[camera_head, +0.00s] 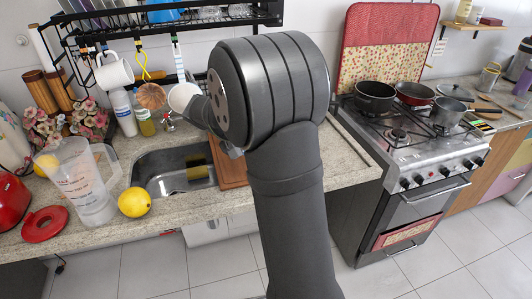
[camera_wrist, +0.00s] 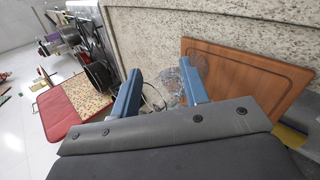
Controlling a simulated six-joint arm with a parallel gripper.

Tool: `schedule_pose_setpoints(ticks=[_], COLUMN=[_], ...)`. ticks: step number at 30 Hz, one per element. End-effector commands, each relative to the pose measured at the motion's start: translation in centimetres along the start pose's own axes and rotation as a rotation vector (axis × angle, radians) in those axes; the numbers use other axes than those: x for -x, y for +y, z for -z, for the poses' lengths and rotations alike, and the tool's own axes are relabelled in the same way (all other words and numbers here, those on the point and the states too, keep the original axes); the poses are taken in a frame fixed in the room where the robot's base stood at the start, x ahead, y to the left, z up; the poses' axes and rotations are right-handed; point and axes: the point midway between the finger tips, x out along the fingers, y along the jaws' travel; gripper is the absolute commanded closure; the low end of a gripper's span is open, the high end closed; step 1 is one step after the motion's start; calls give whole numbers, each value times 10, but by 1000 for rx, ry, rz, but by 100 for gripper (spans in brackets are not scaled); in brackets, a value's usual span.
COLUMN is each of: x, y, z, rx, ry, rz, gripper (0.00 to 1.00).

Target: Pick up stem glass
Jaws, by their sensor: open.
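A clear stem glass (camera_wrist: 171,86) shows faintly in the wrist view, between and beyond the two blue fingers of my gripper (camera_wrist: 160,67). A round clear outline, which looks like part of the glass, lies over the left edge of the wooden board (camera_wrist: 245,72). The fingers are wide apart, with the right finger overlapping part of the glass. I cannot tell whether either finger touches it. In the head view my own arm hides the glass and most of the gripper.
The board stands at the right of the sink (camera_head: 172,172). A clear pitcher (camera_head: 76,178), a yellow lemon (camera_head: 134,202) and a red lid (camera_head: 43,224) sit left. Mugs hang from the black rack (camera_head: 150,27) above. The stove (camera_head: 410,145) with pots is right.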

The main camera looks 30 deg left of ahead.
Motion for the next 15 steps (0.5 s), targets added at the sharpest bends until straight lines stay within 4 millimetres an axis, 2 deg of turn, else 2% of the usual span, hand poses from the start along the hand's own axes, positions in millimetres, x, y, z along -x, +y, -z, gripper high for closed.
schedule_pose_setpoints(ticks=[1, 9, 12, 15], x=[0, 8, 14, 18], y=[-12, -63, -80, -93], z=[-4, -14, -17, -20], rx=[171, 1109, 1383, 1574], ry=[26, 97, 92, 81], rz=[-65, -459, -592, -689], gripper=[59, 59, 59, 59])
